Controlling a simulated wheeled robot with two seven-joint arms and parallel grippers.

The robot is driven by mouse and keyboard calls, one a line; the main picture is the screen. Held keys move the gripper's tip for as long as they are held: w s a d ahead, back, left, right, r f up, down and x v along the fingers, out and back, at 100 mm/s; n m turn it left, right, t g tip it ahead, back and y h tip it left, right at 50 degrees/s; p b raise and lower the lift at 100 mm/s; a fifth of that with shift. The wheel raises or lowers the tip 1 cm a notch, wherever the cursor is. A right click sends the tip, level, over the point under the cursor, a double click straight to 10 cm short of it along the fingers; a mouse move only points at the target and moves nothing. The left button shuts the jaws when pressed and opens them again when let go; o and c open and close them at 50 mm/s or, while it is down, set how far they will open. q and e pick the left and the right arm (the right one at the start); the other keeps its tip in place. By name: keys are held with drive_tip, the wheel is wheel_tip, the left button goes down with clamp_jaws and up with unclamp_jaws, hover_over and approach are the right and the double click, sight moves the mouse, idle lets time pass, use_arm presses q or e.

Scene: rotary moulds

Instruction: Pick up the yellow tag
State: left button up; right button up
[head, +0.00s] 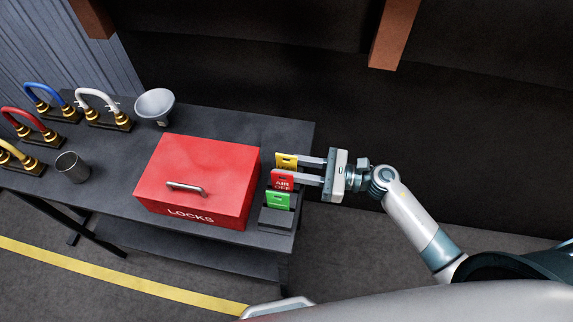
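The yellow tag (285,159) stands at the back of a row of tags at the right end of the dark table. Its lower part is hidden behind the red tag (282,179), marked AIR OFF. A green tag (278,200) is in front. The tags stand in a dark holder (275,218). My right gripper (297,168) comes in from the right with its two fingers apart. Its fingertips are at the right edge of the yellow and red tags. I cannot tell whether they touch. My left gripper is out of view.
A red LOCKS box (213,160) with a handle stands just left of the tags. A funnel (154,104), a metal cup (72,166) and several coloured hoses on brass fittings (98,103) stand further left. The table (240,122) is bare behind the box.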

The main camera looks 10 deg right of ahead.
clamp_jaws()
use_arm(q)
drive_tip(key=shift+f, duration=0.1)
use_arm(e)
drive_tip(key=shift+r, duration=0.1)
